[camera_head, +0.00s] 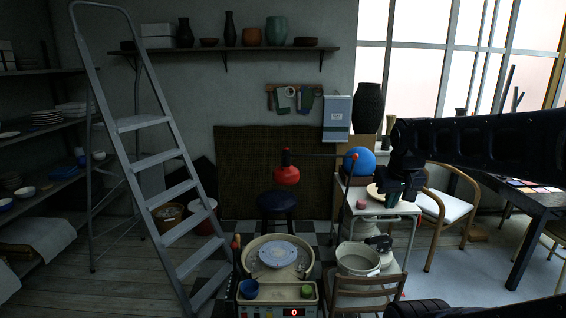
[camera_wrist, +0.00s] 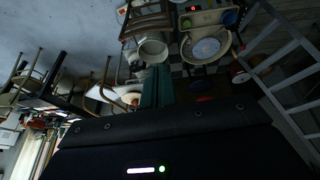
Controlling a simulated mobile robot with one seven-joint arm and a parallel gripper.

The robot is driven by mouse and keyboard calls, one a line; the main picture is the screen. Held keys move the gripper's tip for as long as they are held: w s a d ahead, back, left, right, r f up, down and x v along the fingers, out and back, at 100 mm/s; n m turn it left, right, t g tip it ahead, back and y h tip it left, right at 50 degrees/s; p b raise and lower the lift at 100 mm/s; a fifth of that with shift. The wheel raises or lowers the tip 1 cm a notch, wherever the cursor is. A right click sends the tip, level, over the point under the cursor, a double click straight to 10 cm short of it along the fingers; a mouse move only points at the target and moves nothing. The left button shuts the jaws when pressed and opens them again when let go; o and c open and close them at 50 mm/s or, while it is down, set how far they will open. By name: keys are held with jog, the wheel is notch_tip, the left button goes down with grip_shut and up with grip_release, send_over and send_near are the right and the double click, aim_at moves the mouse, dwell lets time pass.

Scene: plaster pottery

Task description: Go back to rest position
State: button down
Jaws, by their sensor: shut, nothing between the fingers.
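My gripper (camera_head: 397,200) shows in the head view at the end of my dark arm, which reaches in from the right. It hangs in the air in front of the small white table (camera_head: 405,209). In the wrist view its greenish fingers (camera_wrist: 157,85) are together, with nothing seen between them. The wrist picture is upside down, with the room's furniture at the top.
A potter's wheel (camera_head: 277,255) stands low in the middle, a stepladder (camera_head: 160,160) at left. A grey bucket (camera_head: 358,259) and wooden chair (camera_head: 365,292) are in front of the table. A padded chair (camera_head: 446,206) and dark table (camera_head: 525,200) are at right.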

jog(key=shift+s+a+m, duration=0.15)
jog(key=shift+s+m, duration=0.15)
jog(key=shift+s, duration=0.45)
